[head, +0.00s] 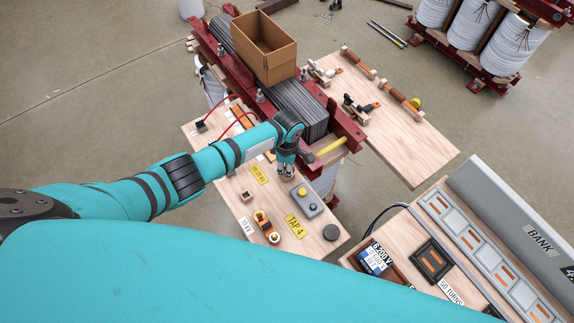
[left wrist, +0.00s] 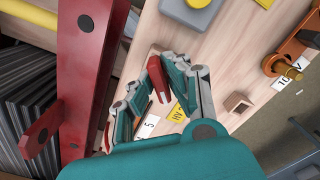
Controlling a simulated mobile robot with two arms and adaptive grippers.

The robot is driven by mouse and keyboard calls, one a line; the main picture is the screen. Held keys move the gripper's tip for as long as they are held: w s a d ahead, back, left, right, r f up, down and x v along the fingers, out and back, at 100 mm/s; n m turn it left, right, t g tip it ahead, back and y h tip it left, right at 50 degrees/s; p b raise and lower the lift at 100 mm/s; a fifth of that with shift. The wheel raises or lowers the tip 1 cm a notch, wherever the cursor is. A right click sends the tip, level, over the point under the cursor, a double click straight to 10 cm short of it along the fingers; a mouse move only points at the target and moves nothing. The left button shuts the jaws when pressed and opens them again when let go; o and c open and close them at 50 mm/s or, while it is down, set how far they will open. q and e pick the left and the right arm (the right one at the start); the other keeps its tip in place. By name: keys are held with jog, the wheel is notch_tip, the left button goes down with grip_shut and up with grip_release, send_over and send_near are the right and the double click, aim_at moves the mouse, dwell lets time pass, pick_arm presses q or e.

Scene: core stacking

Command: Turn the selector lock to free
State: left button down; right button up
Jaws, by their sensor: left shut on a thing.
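My left gripper (head: 287,165) is low over the near wooden board (head: 223,190), beside the dark red frame (head: 330,150). In the left wrist view my left gripper (left wrist: 160,92) is shut on a red slotted piece (left wrist: 157,75); the fingers hide part of it. An orange fitting (head: 265,225) with a brass knob lies on the board, apart from the gripper; its knob (left wrist: 292,73) also shows in the left wrist view. I cannot tell which part is the selector lock. A grey box (head: 307,197) with a yellow button is next to the gripper. My right gripper is not in view.
A yellow TAP 4 label (head: 295,226), a small wooden block (head: 246,195) and a dark disc (head: 331,232) are on the board. A cardboard box (head: 263,47) stands on the frame. A grey bank panel (head: 500,240) is at the right.

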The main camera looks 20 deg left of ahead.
pick_arm(q)
jog(key=shift+s+r+n+p, duration=0.1)
jog(key=shift+n+p, duration=0.85)
jog(key=shift+n, duration=0.45)
jog(key=shift+n+p, duration=0.7)
jog(key=shift+n, duration=0.2)
jog(key=shift+f+n, duration=0.2)
jog(key=shift+n, duration=0.3)
jog(key=shift+r, duration=0.1)
